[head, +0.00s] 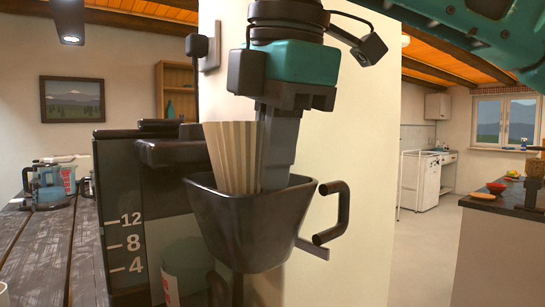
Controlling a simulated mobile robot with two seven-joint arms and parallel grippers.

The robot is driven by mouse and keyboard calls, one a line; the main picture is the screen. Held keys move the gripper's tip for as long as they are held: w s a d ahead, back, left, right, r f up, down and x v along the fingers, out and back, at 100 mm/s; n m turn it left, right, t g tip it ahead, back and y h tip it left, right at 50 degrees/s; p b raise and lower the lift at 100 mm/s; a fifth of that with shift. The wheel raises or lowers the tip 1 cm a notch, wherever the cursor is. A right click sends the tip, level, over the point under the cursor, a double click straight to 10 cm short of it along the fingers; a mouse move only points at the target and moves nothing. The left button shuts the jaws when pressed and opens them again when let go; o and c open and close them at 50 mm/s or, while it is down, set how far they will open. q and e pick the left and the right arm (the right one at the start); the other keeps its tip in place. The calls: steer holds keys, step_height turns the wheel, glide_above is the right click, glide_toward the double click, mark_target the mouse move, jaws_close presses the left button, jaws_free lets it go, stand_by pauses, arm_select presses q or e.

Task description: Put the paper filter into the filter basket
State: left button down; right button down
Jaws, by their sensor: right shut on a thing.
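The paper filter (231,150) is cream and pleated, and stands nearly upright with its wide end up. My right gripper (268,178) comes down from above and is shut on the filter's right side. The filter basket (248,230) is a black tapered cup with a handle (338,212) on its right. The filter's lower part and the fingertips are below the basket's front rim, so they are hidden. I cannot tell whether the filter touches the basket's bottom. My left gripper is out of view.
A black coffee machine (120,210) marked 4, 8 and 12 stands left of the basket on a wooden table (35,250). A pale wall or pillar (365,170) rises close behind. A glass kettle-like vessel (50,185) is at far left. A counter (500,205) stands at right.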

steer(key=c, duration=1.3)
jaws_free()
steer(key=shift+r+p, duration=0.4)
steer(key=shift+p, duration=0.05)
steer(key=p+v, duration=0.3)
steer(key=v, duration=0.9)
steer(key=shift+r, duration=0.25)
